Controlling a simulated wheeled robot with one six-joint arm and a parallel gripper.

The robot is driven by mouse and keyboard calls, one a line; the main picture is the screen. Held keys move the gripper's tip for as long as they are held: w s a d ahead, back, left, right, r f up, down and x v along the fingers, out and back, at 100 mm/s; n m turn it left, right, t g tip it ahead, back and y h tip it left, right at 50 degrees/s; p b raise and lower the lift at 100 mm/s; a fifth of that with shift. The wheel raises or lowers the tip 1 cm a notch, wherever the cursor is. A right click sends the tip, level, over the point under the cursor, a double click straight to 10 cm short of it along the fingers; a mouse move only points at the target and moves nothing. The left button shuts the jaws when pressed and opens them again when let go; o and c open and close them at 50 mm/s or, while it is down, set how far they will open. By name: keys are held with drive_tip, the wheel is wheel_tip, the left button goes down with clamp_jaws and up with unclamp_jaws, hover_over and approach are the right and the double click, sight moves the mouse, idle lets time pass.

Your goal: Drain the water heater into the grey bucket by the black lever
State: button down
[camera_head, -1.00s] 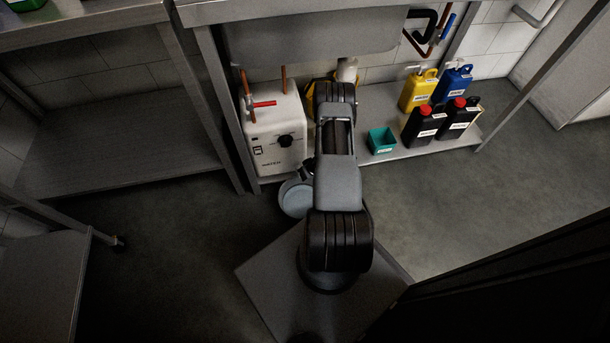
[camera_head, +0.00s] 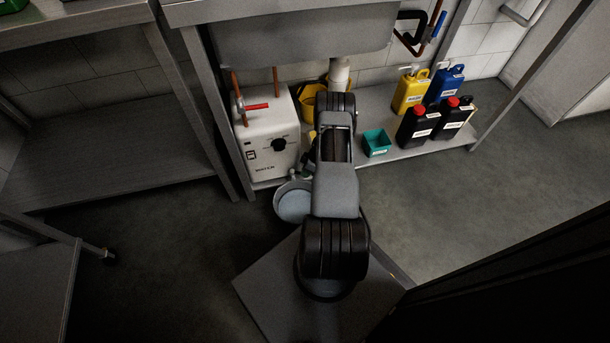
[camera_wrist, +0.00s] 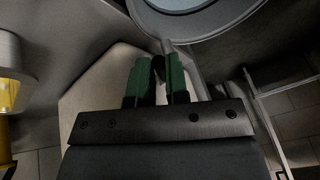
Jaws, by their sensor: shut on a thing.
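The white water heater (camera_head: 264,140) stands at the left end of the low shelf, with a black knob on its front and a red-handled valve (camera_head: 255,107) on a copper pipe. The grey bucket (camera_head: 293,203) is on the floor in front of its lower right corner; its rim also shows at the top of the wrist view (camera_wrist: 245,12). My gripper (camera_wrist: 159,72) has its green fingers closed on a small dark piece, which looks like the black lever (camera_wrist: 157,68), just short of the bucket rim. My arm hides most of this spot in the head view.
A yellow bucket (camera_head: 309,101) stands behind my arm. A teal bin (camera_head: 377,143) and several yellow, blue and black canisters (camera_head: 418,122) stand on the shelf to the right. A drain pipe (camera_head: 339,73) hangs under the sink. Floor to the right is clear.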

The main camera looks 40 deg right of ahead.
drive_tip(key=shift+w+d+n, duration=0.2)
drive_tip(key=shift+w+n, duration=0.05)
drive_tip(key=shift+n, duration=0.25)
drive_tip(key=c, duration=1.1)
unclamp_jaws()
drive_tip(key=p+v, duration=0.2)
drive_tip(key=v, duration=0.5)
drive_tip(key=p+v, duration=0.2)
drive_tip(key=v, duration=0.4)
drive_tip(key=shift+w+d+r+p, duration=0.15)
drive_tip(key=shift+d+r+p, duration=0.15)
drive_tip(key=shift+r, duration=0.05)
